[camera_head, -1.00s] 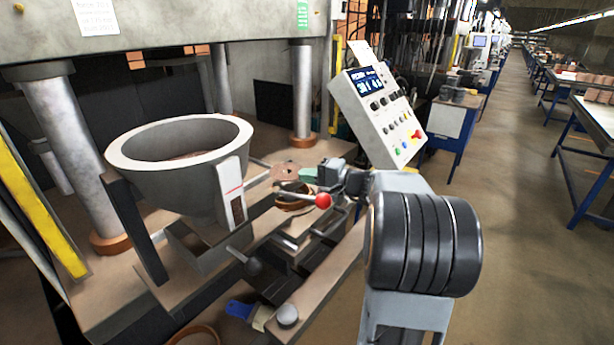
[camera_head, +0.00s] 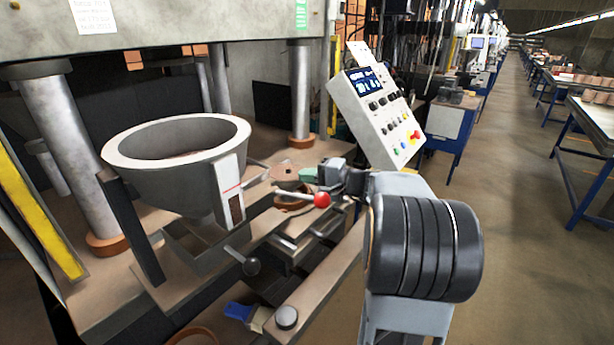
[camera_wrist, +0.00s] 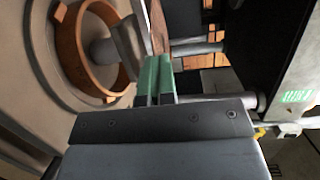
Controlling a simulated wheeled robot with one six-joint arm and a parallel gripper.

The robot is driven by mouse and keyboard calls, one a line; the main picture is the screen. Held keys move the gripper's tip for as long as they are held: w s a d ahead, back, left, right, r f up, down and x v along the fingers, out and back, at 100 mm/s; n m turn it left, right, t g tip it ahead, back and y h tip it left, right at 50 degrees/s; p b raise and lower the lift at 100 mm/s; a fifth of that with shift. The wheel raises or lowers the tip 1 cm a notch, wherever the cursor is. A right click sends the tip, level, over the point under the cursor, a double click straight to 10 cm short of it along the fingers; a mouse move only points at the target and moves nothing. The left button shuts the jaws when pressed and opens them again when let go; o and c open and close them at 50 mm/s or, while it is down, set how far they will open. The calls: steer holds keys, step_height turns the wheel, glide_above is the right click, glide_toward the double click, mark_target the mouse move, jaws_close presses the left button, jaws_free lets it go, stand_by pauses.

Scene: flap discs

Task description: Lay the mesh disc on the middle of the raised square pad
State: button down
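The mesh disc (camera_head: 284,172) is a thin brown round sheet with a small hole at its middle. In the head view it juts left from the green fingertips of my gripper (camera_head: 307,174). In the wrist view the green fingertips (camera_wrist: 155,82) are close together, with the disc (camera_wrist: 158,28) seen nearly edge-on between them. My gripper is shut on the disc and holds it above the press bed. I cannot clearly make out the raised square pad; my arm, the disc and the red-knobbed lever cover part of that area.
A brown ring (camera_head: 293,200) lies below the disc; the wrist view shows a ring (camera_wrist: 72,48) around a grey post. A grey hopper (camera_head: 180,175) stands at left, with a red-knobbed lever (camera_head: 322,199) near my gripper. A control panel (camera_head: 378,105) stands behind. The aisle (camera_head: 530,200) is clear.

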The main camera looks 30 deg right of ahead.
steer(key=shift+f+b, duration=1.15)
steer(key=shift+b, duration=0.25)
stand_by(1.5)
steer(key=c, duration=1.6)
jaws_free()
steer(key=shift+f, duration=0.1)
steer(key=shift+o, duration=0.2)
steer(key=shift+f, duration=0.15)
steer(key=shift+s+d, duration=0.1)
steer(key=shift+s, duration=0.05)
steer(key=shift+s+d, duration=0.35)
steer(key=shift+d, duration=0.05)
steer(key=shift+s+r+b, duration=0.1)
steer(key=shift+r+b, duration=0.1)
steer(key=shift+b, duration=0.1)
steer(key=shift+s, duration=0.1)
steer(key=shift+b+v, duration=0.3)
steer(key=shift+v, duration=0.65)
